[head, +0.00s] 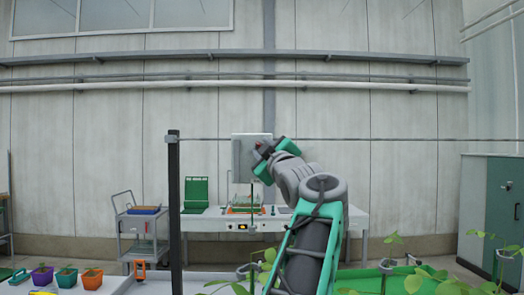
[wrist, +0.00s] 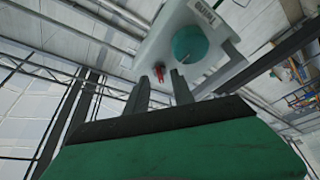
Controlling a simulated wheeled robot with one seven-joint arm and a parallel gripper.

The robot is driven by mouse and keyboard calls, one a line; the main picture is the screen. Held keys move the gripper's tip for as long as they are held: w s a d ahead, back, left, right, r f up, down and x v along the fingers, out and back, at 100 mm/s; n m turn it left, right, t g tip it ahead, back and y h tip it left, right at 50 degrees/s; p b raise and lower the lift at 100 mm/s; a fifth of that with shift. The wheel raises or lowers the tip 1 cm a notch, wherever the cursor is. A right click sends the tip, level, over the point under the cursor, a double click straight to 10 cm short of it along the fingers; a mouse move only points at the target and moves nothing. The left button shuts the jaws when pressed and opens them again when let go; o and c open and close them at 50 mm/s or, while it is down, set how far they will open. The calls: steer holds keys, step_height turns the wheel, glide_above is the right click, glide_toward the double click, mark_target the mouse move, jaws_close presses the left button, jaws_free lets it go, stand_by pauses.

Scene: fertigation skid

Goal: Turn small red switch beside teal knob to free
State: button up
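The small red switch (wrist: 158,72) shows in the wrist view, low on a pale box (wrist: 160,48). The teal knob (wrist: 190,43) is just above and to the right of it, on the same box. My gripper (wrist: 159,77) is open, with its two dark fingers apart. The switch appears between the fingertips, with a gap to each side; I cannot tell how deep it sits between them. In the head view, my arm reaches up to a pale box (head: 240,168) and hides part of it. The switch and knob cannot be made out clearly there.
A white bench (head: 335,222) with a green crate (head: 196,193) stands behind. A grey cart (head: 140,225) is left of a dark post (head: 174,215). A thin wire (head: 400,139) crosses at box height.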

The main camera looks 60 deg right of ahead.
steer(key=b+v, duration=0.2)
steer(key=v, duration=0.5)
